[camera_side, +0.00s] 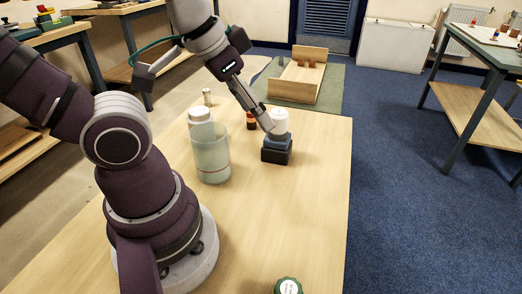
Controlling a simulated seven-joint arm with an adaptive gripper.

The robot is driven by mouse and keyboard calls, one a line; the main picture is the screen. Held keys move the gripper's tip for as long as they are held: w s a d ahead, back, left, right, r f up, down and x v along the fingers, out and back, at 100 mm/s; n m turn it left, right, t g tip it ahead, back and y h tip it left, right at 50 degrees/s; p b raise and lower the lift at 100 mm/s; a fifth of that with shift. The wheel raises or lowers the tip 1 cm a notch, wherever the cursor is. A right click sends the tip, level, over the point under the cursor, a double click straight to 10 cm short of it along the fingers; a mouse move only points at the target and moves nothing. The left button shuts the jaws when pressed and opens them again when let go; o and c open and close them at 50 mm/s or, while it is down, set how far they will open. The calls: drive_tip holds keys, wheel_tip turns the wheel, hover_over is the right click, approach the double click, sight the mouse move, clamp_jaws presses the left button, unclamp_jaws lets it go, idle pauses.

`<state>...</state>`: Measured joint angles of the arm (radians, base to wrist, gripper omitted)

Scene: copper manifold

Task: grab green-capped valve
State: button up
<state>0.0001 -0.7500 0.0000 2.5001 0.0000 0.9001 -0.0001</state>
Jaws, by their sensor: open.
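A green-capped object (288,286) with a white top face stands at the bottom edge of the side view; its lower part is cut off by the frame, and I cannot tell whether it is the valve. My gripper (267,123) is far from it, farther back on the table, pointing down and right. The gripper is open, with its fingertips beside a white round piece (280,121) on a dark block (277,150). I cannot tell whether they touch the white piece.
A clear container (212,158) with a white-capped bottle (200,125) stands left of the block. A small red-brown bottle (251,121) and a small pale-topped bottle (207,97) stand behind.

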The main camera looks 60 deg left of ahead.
drive_tip(key=o, duration=0.3)
drive_tip(key=shift+o, duration=0.2)
drive_tip(key=m+g, duration=0.6)
drive_tip(key=m, duration=1.3)
approach(289, 289)
drive_tip(key=shift+w+a+f, duration=0.1)
drive_tip(key=shift+a, duration=0.3)
drive_tip(key=f, duration=1)
drive_tip(key=shift+s+d+f, duration=0.1)
drive_tip(key=shift+s+d, duration=0.15)
drive_tip(key=shift+d, duration=0.15)
